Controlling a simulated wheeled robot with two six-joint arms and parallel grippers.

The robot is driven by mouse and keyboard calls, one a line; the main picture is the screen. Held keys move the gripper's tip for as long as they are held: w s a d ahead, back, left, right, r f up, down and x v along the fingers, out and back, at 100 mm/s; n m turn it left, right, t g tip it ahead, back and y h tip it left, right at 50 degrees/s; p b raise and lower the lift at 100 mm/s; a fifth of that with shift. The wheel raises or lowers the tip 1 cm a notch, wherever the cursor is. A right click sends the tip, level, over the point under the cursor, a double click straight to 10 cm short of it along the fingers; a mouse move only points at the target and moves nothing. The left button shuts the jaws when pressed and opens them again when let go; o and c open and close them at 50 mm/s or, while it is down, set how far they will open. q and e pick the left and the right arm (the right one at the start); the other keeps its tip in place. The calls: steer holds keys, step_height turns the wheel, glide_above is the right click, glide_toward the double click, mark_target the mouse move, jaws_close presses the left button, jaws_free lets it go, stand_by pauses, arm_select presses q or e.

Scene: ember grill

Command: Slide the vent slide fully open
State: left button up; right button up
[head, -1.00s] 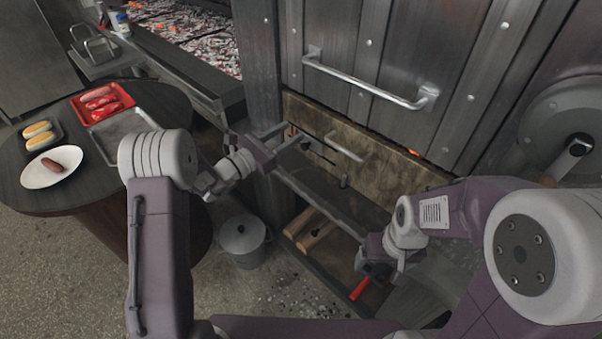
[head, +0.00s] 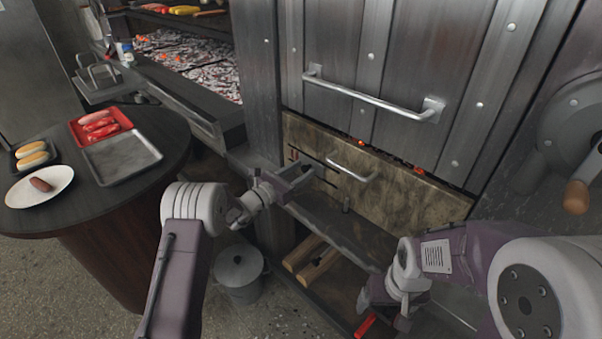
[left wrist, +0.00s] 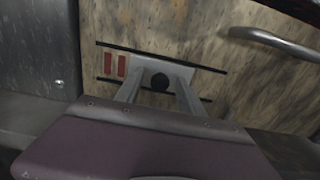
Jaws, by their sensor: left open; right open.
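The vent slide (left wrist: 196,70) is a pale metal plate between two dark rails on the mottled stone-like panel of the grill. It has a round black knob (left wrist: 160,83). Two red slots (left wrist: 115,65) show to the left of the plate in the left wrist view. My left gripper (left wrist: 160,77) is open, with one finger on each side of the knob; I cannot tell whether either touches it. In the head view my left gripper (head: 308,177) is at the panel's left end and hides most of the slide. My right gripper (head: 384,312) is open, low at the right, away from the slide.
A curved metal handle (head: 352,170) sticks out of the panel (head: 425,195) right of the slide. A long bar handle (head: 370,98) is on the door above. A dark ledge (head: 335,222) runs below. A bucket (head: 240,272) and round table (head: 160,180) stand left.

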arm_select(q)
jaws_close()
stand_by(1.4)
